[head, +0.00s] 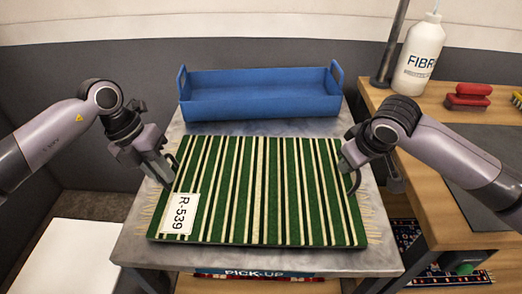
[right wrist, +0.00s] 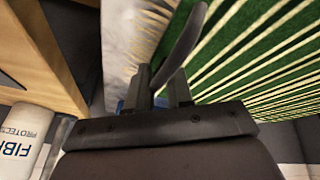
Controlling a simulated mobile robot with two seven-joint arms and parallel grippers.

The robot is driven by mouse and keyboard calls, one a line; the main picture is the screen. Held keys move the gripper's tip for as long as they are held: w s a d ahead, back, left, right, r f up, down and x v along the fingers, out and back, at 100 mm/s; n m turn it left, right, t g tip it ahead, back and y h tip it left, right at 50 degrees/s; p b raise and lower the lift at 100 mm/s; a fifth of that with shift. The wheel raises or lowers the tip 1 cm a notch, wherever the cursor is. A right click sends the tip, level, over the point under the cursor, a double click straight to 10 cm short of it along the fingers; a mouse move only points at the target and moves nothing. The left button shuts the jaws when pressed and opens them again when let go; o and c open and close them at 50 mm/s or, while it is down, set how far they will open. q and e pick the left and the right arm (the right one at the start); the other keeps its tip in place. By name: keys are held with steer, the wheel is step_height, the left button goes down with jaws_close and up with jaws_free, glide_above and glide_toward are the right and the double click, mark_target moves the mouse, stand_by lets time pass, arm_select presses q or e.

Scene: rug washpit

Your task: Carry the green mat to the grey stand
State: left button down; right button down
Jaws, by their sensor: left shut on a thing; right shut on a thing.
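The green mat (head: 258,190) has cream and black stripes, fringed short ends and a white R-539 tag (head: 179,213). It lies flat over the grey stand (head: 270,259), whose front carries a PICK-UP sign; I cannot tell whether it touches the top. My left gripper (head: 165,169) is shut on the mat's left edge. My right gripper (head: 352,176) is shut on its right edge. The right wrist view shows the mat (right wrist: 255,50) beside the right gripper (right wrist: 172,85); the exact grip is partly hidden there.
A blue tray (head: 262,107) with raised ends sits at the back of the grey top, behind the mat. A wooden bench (head: 460,184) stands at the right, with a white bottle (head: 419,55) and red brushes (head: 468,96). A dark grey wall (head: 60,75) is behind.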

arm_select(q)
steer(key=shift+w+a+f+b, duration=0.1)
steer(key=shift+a+f+b, duration=0.1)
steer(key=shift+f, duration=0.15)
steer(key=shift+a+f+b, duration=0.1)
steer(key=shift+f+b, duration=0.1)
steer(key=shift+f, duration=0.1)
arm_select(e)
steer(key=shift+d+f, duration=0.25)
steer(key=shift+f, duration=0.35)
arm_select(q)
steer(key=c, duration=1.1)
jaws_free()
arm_select(e)
steer(key=c, duration=1)
jaws_free()
arm_select(q)
steer(key=shift+d, duration=0.2)
arm_select(e)
steer(key=shift+a, duration=0.1)
arm_select(q)
steer(key=shift+r, duration=0.1)
arm_select(e)
steer(key=shift+a+r, duration=0.1)
steer(key=shift+r, duration=0.05)
steer(key=v, duration=1.2)
arm_select(q)
steer(key=v, duration=1.2)
